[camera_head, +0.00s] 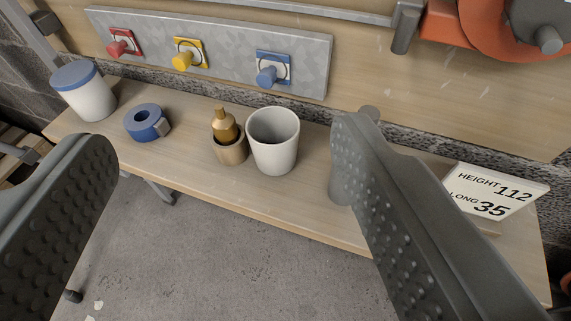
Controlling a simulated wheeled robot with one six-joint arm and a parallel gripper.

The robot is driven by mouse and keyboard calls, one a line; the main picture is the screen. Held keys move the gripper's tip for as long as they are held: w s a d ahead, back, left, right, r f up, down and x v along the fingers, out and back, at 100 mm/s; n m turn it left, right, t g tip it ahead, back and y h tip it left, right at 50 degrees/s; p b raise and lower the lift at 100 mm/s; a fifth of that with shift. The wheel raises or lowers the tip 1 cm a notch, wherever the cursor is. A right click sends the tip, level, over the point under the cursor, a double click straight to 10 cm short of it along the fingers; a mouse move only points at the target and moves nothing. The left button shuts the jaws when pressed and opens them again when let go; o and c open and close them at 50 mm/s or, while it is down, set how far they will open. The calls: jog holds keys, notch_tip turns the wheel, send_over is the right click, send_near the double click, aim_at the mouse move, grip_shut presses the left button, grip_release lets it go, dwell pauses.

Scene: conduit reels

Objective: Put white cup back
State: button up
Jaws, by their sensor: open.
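The right finger hides part of the shelf and part of a grey cylinder (340,188).
A wooden holder (231,152) with a brass piece (224,125) stands close left of the cup. A blue tape roll (143,123) and a blue-lidded white jar (88,97) are further left. A sign (495,192) stands right. A panel with coloured knobs (215,48) is behind.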

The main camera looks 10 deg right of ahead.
jog(key=g+h, duration=0.1)
send_near(273, 118)
jog(key=shift+m+h, duration=0.3)
jog(key=x, duration=0.6)
jog(key=shift+w+f, duration=0.3)
jog(key=shift+w, duration=0.05)
jog(key=shift+a, duration=0.1)
jog(key=c, duration=0.8)
jog(key=shift+s+r, duration=0.1)
